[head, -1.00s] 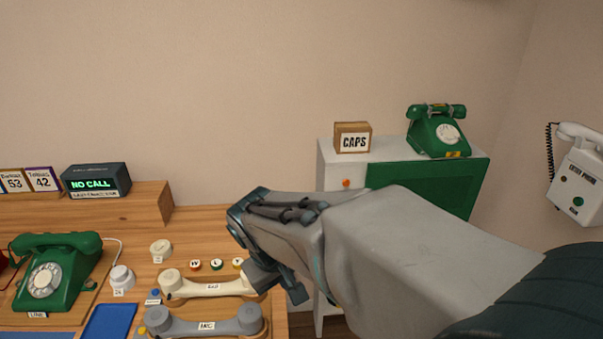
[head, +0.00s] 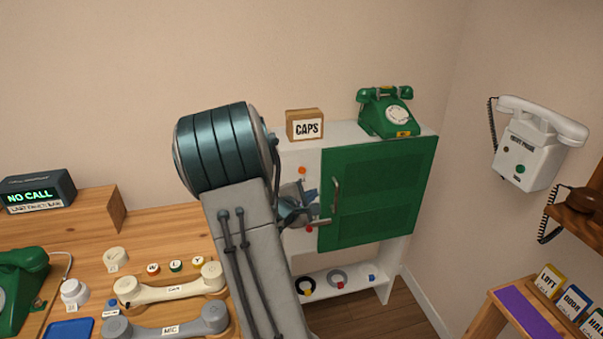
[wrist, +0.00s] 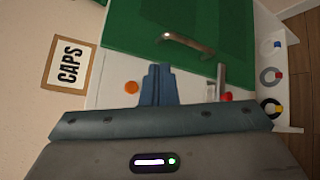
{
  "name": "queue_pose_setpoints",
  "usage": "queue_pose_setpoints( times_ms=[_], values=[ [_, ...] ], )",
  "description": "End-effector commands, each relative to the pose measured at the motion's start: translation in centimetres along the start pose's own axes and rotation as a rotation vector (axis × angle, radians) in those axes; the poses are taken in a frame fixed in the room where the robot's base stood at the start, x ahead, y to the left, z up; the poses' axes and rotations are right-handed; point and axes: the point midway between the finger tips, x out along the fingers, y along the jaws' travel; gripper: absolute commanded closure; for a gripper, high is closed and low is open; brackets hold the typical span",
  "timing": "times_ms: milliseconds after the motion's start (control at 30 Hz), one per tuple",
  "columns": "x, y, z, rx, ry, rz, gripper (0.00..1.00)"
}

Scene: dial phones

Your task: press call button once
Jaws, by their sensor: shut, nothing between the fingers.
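No button in view is legibly marked as a call button. A round orange button (head: 302,170) is on the white left part of the cabinet front; it also shows in the wrist view (wrist: 131,87), left of my fingertips. The white wall phone (head: 528,150) has a green button (head: 520,169) on its front. My gripper (head: 314,204) is shut and empty in front of the cabinet, below and right of the orange button. In the wrist view, its closed fingers (wrist: 158,70) point towards the cabinet. My arm hides part of the cabinet's left side.
The green cabinet door (head: 385,190) is closed, with a metal handle (head: 336,195) close to my gripper. A CAPS box (head: 305,125) and green phone (head: 387,110) stand on top. The desk at left holds handsets and a NO CALL display (head: 38,192). A brown phone (head: 582,199) sits at right.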

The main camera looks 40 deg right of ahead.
Motion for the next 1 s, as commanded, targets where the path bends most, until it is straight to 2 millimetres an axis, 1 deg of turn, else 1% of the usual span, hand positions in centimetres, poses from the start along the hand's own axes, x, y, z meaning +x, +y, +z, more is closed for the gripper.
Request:
queue_pose_setpoints(
  times_ms=[33, 167, 567, 767, 1000],
  values=[
    [0.5, -0.2, -0.3, -0.023, 0.009, 0.012, 1.0],
    [1.0, -0.3, -0.9, -0.05, 0.026, 0.032, 1.0],
    [1.1, -0.1, -1.0, -0.053, 0.029, 0.036, 1.0],
    [2.2, 1.0, -1.8, -0.054, 0.029, 0.035, 1.0],
    [4.4, 2.8, -3.6, -0.055, 0.028, 0.035, 1.0]
  ],
)
